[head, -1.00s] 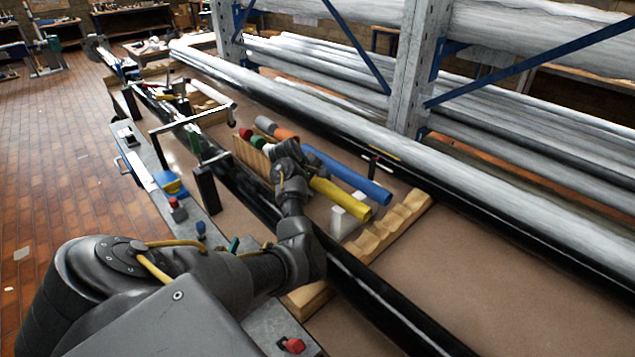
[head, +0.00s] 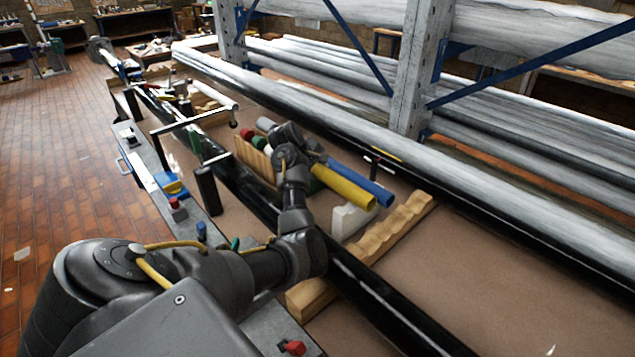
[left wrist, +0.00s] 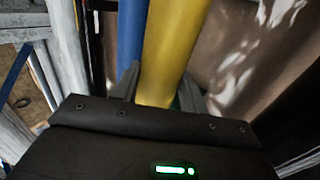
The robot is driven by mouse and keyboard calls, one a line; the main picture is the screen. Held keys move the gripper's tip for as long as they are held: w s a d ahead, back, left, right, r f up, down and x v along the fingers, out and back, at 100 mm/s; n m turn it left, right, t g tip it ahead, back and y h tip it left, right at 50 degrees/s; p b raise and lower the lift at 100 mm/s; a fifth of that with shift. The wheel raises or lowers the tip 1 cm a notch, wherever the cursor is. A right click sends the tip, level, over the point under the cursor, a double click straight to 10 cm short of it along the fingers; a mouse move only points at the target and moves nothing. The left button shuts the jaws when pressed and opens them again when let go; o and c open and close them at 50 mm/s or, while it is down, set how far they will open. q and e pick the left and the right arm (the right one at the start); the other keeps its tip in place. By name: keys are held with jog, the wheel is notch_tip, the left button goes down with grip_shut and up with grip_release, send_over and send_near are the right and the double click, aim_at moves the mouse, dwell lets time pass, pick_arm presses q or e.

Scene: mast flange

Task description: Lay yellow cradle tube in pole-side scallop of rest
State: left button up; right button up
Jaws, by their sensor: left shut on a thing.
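The yellow tube (head: 345,187) slants from my left gripper (head: 308,155) toward the lower right, its near end above a white block. In the left wrist view, the fingers of my left gripper (left wrist: 160,90) are shut on the yellow tube (left wrist: 172,45), one on each side. The wooden scalloped rest (head: 405,218) lies on the brown bench, right of and below the tube's near end. The tube appears held above the bench, apart from that rest. The tube's far end is hidden behind my gripper. My right gripper is not in view.
A blue tube (head: 372,187) lies just right of the yellow one, also in the left wrist view (left wrist: 130,40). A white block (head: 350,221) stands below. A long black pole (head: 350,270) runs left of these. The bench right of the rest (head: 480,270) is clear.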

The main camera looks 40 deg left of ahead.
aim_at(318, 167)
pick_arm(q)
notch_tip(318, 167, up, 5)
jog(key=shift+r+b, duration=0.1)
jog(key=shift+b, duration=0.3)
jog(key=shift+r, duration=0.1)
